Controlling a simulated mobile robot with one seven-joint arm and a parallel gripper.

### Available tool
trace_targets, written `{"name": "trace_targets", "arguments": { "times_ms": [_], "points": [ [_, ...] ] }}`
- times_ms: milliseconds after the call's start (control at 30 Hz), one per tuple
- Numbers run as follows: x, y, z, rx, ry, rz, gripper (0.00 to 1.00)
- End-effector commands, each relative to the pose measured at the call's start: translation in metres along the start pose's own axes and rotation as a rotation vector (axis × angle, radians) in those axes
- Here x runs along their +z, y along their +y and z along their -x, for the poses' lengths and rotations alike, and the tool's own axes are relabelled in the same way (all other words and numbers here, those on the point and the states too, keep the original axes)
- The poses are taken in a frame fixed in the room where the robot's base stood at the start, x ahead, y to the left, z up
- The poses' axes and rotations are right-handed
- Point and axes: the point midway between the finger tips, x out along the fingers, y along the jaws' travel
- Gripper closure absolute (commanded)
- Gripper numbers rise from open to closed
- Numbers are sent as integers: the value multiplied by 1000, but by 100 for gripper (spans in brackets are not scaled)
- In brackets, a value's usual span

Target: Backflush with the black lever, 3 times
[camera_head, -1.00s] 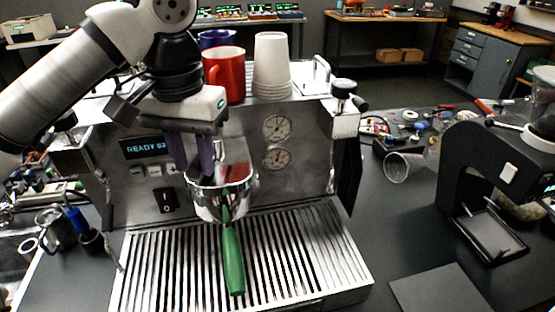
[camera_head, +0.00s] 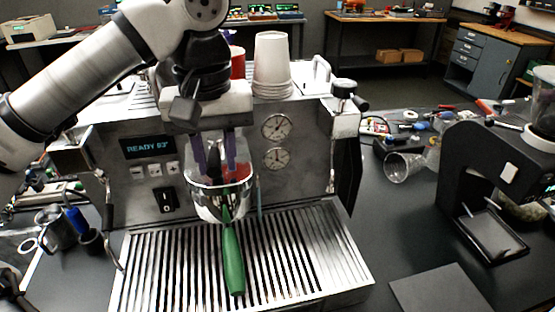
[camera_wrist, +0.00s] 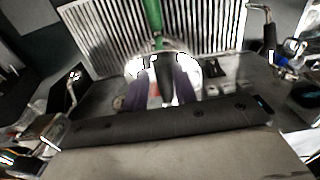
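The espresso machine (camera_head: 300,180) stands in the middle, its display (camera_head: 147,147) lit with READY and a number. A metal portafilter (camera_head: 222,203) with a green handle (camera_head: 233,262) sits at the machine's front, the handle pointing out over the drip tray. My gripper (camera_head: 214,162) points down just above and behind the portafilter. Its two purple fingers are apart. A black upright piece, apparently the black lever (camera_head: 213,152), shows between them; the wrist view also shows this lever (camera_wrist: 167,88) between the fingers. I cannot tell whether either finger touches it.
A slatted drip tray (camera_head: 330,250) lies in front. A stack of paper cups (camera_head: 272,65) and a red mug (camera_head: 238,62) stand on top, close to my arm. A steam knob (camera_head: 345,90) is at right. A black grinder (camera_head: 480,150) stands further right.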

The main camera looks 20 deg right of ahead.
Motion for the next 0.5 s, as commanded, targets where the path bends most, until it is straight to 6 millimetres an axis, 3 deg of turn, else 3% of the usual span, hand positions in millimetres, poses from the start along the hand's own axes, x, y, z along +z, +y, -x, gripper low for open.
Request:
{"name": "trace_targets", "arguments": {
  "times_ms": [500],
  "points": [
    [-3,25,0,0,1,303,73]
  ]
}}
